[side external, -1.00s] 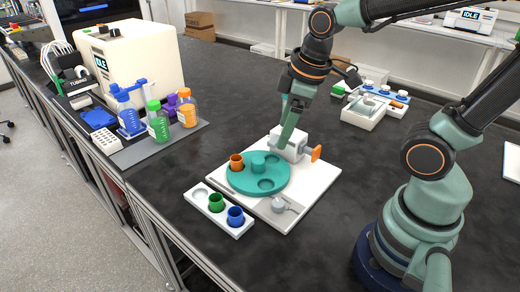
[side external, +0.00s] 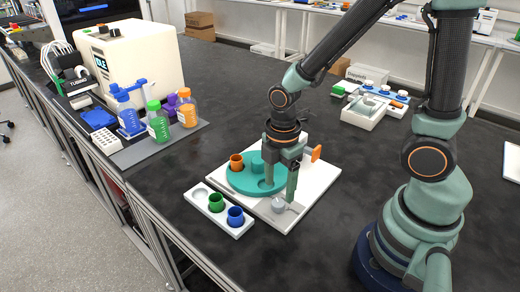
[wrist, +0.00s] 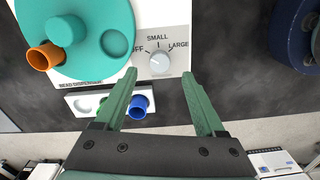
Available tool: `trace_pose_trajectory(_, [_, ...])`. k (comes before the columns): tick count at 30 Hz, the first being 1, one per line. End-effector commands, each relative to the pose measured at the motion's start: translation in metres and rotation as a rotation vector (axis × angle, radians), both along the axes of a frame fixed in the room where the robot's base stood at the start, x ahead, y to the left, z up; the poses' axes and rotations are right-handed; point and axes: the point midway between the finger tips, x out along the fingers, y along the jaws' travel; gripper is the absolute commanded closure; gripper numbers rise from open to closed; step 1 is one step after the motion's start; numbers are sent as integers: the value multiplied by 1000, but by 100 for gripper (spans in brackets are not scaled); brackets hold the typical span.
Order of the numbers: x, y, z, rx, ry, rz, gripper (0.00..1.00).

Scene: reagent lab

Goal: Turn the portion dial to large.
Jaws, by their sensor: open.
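The portion dial (wrist: 160,62) is a small light-grey knob on the white dispenser plate, with the labels OFF, SMALL and LARGE around it. Its mark seems to point up toward SMALL, but it is too small to be sure. The dial also shows in the side view (side external: 279,205), at the front of the plate. My gripper (side external: 280,191) is open and points down above the dial. In the wrist view the fingertips of my gripper (wrist: 159,76) lie either side of the dial's line, with the dial just beyond them. Nothing is between the fingers.
A teal turntable (side external: 238,186) with an orange cup (side external: 236,162) sits beside the dial. A white tray (side external: 240,229) with a green and a blue cup lies in front. An orange lever (side external: 316,153) stands at the plate's back right. Bottles (side external: 158,120) stand left.

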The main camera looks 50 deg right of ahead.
Motion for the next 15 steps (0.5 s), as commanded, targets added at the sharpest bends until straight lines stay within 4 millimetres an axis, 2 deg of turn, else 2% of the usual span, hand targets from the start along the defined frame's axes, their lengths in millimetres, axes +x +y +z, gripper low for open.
trace_pose_trajectory(6, [-2,0,-30,-1,5,-1,28])
trace_pose_trajectory(15, [0,0,-49,0,0,-1,28])
